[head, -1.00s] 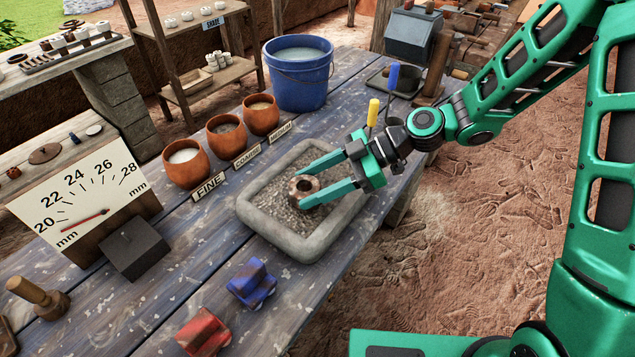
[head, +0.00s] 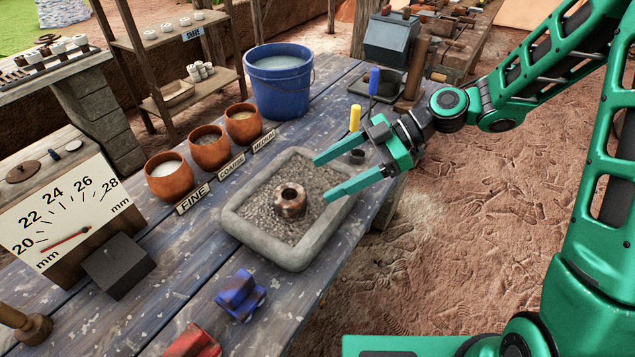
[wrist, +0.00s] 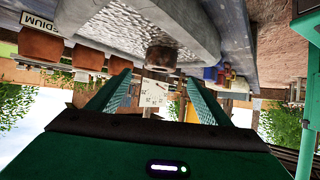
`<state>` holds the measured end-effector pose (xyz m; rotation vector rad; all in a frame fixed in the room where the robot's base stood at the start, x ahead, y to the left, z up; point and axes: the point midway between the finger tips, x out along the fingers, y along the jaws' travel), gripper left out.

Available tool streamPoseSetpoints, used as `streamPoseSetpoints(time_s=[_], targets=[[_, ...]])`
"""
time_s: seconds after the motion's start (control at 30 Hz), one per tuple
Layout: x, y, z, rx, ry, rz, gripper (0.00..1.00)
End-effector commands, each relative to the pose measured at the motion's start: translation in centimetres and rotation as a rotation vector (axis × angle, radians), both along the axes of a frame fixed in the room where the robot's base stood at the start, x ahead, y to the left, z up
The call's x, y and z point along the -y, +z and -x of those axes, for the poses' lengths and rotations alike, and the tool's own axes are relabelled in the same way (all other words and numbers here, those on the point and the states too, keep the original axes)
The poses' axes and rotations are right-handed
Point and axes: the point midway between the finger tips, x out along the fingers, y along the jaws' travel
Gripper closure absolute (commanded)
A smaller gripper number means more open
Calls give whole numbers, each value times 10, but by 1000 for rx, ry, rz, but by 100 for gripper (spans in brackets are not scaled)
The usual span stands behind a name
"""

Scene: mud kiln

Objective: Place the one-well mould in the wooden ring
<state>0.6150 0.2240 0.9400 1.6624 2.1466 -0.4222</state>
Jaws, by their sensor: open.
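A mottled brown, round piece with a dark hole in its top (head: 291,203) stands upright on the gravel in the stone tray (head: 240,238). I take it for the one-well mould; whether a wooden ring surrounds its foot I cannot tell. It also shows in the upside-down wrist view (wrist: 161,57), beyond the fingers. My gripper (head: 320,178) is open and empty at the tray's right side. Its green fingers point left towards the brown piece, apart from it.
Three clay pots (head: 209,147) and a blue bucket (head: 277,88) stand behind the tray. A blue piece (head: 240,294) and a red piece (head: 193,342) lie in front. A dial gauge (head: 62,218) stands at left.

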Motion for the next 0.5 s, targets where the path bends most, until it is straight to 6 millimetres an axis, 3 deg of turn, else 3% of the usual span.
streamPoseSetpoints(time_s=[0.2, 0.5], targets=[[23, 13, -6, 1, -2, 0, 28], [28, 16, -7, 0, 0, 1, 28]])
